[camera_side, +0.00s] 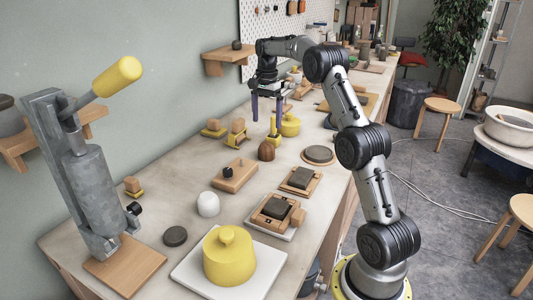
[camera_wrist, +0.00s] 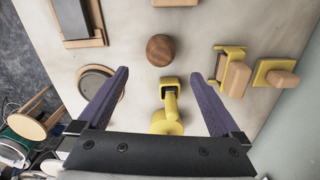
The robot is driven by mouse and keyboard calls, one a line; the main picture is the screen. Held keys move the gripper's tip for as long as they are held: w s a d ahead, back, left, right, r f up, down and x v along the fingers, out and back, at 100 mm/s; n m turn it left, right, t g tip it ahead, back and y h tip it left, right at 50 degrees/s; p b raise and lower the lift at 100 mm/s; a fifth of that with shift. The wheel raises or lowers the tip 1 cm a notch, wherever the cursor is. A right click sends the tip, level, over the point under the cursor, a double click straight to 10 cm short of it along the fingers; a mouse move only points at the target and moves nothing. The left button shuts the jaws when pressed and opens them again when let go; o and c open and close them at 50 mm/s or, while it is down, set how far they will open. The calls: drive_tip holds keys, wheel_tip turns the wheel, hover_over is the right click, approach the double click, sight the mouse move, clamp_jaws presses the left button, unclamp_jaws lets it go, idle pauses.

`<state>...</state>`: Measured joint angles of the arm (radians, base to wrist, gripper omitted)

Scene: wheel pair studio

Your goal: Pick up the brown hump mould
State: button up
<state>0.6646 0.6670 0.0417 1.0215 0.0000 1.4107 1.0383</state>
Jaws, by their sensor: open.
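The brown hump mould (camera_side: 266,151) is a small ribbed wooden dome on the table, in the middle of the side view. In the wrist view the brown hump mould (camera_wrist: 160,50) sits upper centre, beyond my fingertips and roughly midway between their lines. My gripper (camera_side: 267,120) is open and empty, pointing down above the table, a little behind the mould. In the wrist view my gripper (camera_wrist: 158,76) shows two purple fingers spread wide. Nothing touches the mould.
A yellow tool (camera_wrist: 169,90) and a yellow pot (camera_wrist: 165,124) stand between my fingers in the wrist view. A round bat (camera_side: 319,155) lies right of the mould, a wooden block (camera_side: 234,176) nearer the camera. A white dome (camera_side: 208,204) stands farther forward.

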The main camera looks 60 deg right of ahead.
sight(266, 145)
drive_tip(key=f, duration=1.2)
drive_tip(key=shift+w+a, duration=0.1)
drive_tip(key=shift+a, duration=0.1)
drive_tip(key=c, duration=1.2)
drive_tip(key=shift+c, duration=0.2)
drive_tip(key=shift+r, duration=0.15)
